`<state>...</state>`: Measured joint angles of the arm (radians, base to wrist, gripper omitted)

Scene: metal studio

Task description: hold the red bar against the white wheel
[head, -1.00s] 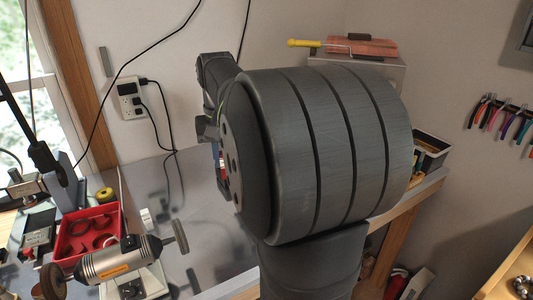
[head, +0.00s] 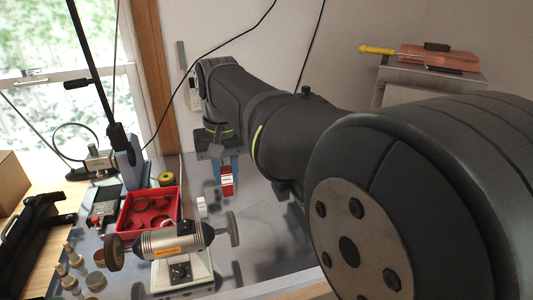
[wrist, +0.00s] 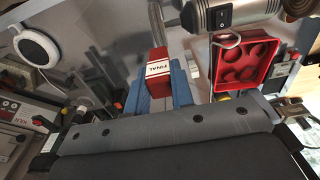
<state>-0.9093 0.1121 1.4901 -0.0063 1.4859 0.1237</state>
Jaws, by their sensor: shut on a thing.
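My gripper (head: 227,178) has blue fingers and is shut on the red bar (head: 227,188), which has a white label. In the wrist view the bar (wrist: 158,62) sits between the blue fingers, its label reading "FINAL". The bench grinder (head: 172,240) stands nearer the camera than the bar. Its right-hand pale grey wheel (head: 233,229), apparently the white wheel, is just below the bar in the head view. A gap shows between them there. In the wrist view the wheel (wrist: 156,22) shows nearly edge-on beyond the bar's end; contact cannot be judged there.
A red bin (head: 150,211) stands left of the bar, behind the grinder. A brown wheel (head: 114,253) is on the grinder's left end. A round white-rimmed object (wrist: 37,46) is left in the wrist view. Bare bench lies right of the grinder.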

